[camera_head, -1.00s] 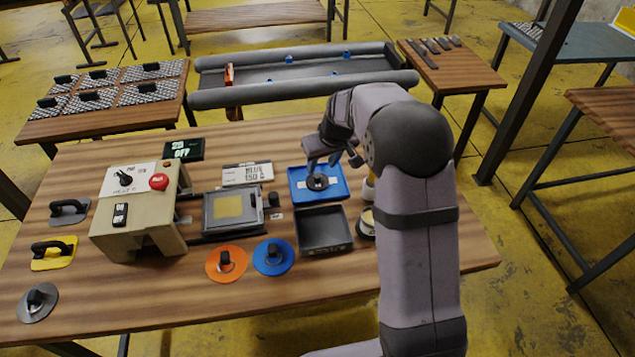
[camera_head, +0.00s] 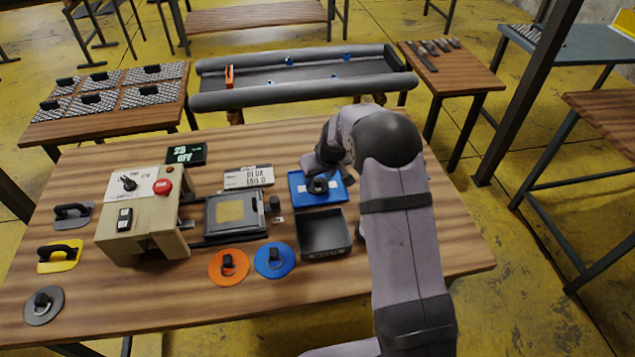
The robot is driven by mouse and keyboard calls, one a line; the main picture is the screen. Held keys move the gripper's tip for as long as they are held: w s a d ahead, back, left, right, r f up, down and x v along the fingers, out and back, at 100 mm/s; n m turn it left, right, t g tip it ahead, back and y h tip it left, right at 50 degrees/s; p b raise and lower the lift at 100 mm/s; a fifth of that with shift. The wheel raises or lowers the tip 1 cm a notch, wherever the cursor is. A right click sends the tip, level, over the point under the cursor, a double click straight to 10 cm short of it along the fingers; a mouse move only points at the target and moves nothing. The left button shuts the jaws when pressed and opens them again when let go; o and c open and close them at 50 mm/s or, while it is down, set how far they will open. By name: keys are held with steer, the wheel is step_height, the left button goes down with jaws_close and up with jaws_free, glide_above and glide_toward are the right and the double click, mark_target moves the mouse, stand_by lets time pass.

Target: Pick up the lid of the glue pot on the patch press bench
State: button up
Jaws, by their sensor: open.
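A small dark round piece with a raised middle (camera_head: 318,186) lies on the blue tray (camera_head: 337,200) at the back right of the bench; it looks like the lid, but its details are too small to be sure. My gripper (camera_head: 318,173) is open, pointing down right over this piece and partly covering it. I cannot tell whether the fingers touch it. The glue pot is mostly hidden behind my arm, right of the black tray.
A black open tray (camera_head: 324,250) stands in front of the blue tray.

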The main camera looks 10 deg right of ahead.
mark_target(319, 182)
steer(key=shift+c, duration=0.2)
jaws_close()
step_height(319, 182, up, 10)
steer(key=b, duration=0.2)
steer(key=s+d+r+n+g+y+p, duration=0.1)
steer(key=s+d+n+p, duration=0.5)
steer(key=s, duration=0.2)
steer(key=s+d+r+n+g+y+p, duration=0.1)
steer(key=s+d+n+g+y+p, duration=0.1)
steer(key=s+d+n+p, duration=0.3)
steer(key=s+n, duration=0.1)
steer(key=s, duration=0.3)
steer(key=shift+s+d+p, duration=0.2)
steer(key=shift+d+p, duration=0.15)
